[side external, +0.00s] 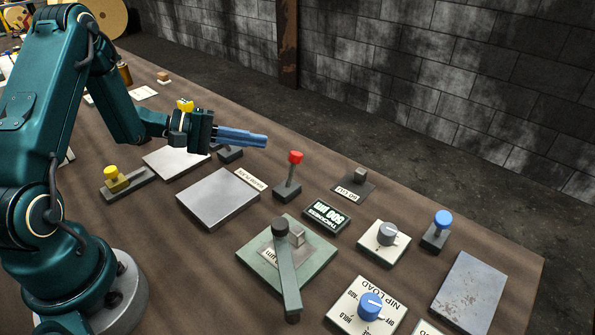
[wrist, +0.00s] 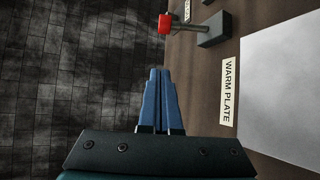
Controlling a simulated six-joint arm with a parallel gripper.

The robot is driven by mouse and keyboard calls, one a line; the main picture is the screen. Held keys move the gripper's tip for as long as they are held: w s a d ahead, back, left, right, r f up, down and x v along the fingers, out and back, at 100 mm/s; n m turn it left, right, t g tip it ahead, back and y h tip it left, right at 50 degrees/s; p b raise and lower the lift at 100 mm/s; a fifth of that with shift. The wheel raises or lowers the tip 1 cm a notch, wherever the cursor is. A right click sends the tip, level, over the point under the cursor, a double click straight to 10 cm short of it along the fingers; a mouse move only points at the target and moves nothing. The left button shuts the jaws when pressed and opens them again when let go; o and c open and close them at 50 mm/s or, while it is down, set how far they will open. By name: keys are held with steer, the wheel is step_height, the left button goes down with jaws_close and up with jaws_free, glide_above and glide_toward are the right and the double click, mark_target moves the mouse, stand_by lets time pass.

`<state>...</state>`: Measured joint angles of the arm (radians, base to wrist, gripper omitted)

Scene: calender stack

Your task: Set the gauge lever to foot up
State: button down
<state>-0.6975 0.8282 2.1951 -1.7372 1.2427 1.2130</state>
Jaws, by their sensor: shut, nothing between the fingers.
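A lever with a red knob (side external: 295,157) stands on a small dark base (side external: 287,193), beside a display reading THICKNESS and 500 µm (side external: 326,216). Its stem looks nearly upright, leaning slightly right in the side view. The knob also shows at the top of the wrist view (wrist: 165,24), with its stem running right to the dark base (wrist: 217,30). No label naming it as the gauge lever is readable. My gripper (side external: 265,141) has blue fingers, shut and empty, held above the bench to the left of the red knob. The fingers (wrist: 160,72) touch each other and are apart from the knob.
The warm plate (side external: 217,198) lies below my gripper.

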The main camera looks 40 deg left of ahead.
mark_target(293, 162)
steer(key=x, duration=0.9)
steer(key=shift+d, duration=0.35)
steer(key=shift+s+d+r, duration=0.15)
steer(key=shift+s+r, duration=0.1)
steer(key=shift+s, duration=0.3)
steer(key=shift+s+d+r, duration=0.1)
steer(key=shift+s+r, duration=0.1)
steer(key=shift+s, duration=0.4)
steer(key=shift+s+d+r, duration=0.15)
steer(key=shift+s+r, duration=0.1)
steer(key=shift+s, duration=0.3)
steer(key=shift+s+r+m+t, duration=0.1)
steer(key=shift+s+m+t, duration=0.2)
steer(key=shift+s+t, duration=0.1)
steer(key=shift+s+r+m+t+h, duration=0.1)
steer(key=shift+s+m+t+h, duration=0.35)
steer(key=shift+t+h, duration=0.2)
steer(key=shift+s+r, duration=0.15)
steer(key=shift+s, duration=1.55)
steer(key=shift+s+d+f, duration=0.1)
steer(key=shift+s+f, duration=0.1)
